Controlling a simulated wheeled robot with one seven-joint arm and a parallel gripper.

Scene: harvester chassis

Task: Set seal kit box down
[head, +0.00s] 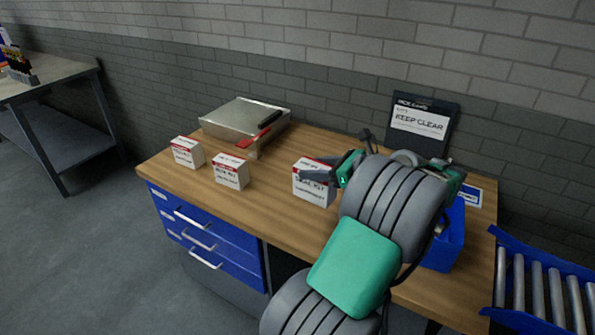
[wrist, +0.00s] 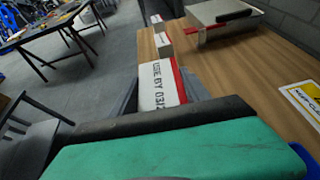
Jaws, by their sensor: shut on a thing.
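A white seal kit box with a red band (head: 312,187) is held in my gripper (head: 332,172) over the right-middle of the wooden bench top (head: 277,207). The box is upright. I cannot tell whether its base touches the wood. In the wrist view the same box (wrist: 158,88) sits between my two grey fingers, with printed text facing up the picture. My green and grey arm hides part of the bench behind it.
Two similar boxes (head: 231,172) (head: 187,152) stand to the left. Behind them lies a metal case (head: 240,120) with a red-handled tool (head: 257,134). Bare wood lies between the boxes.

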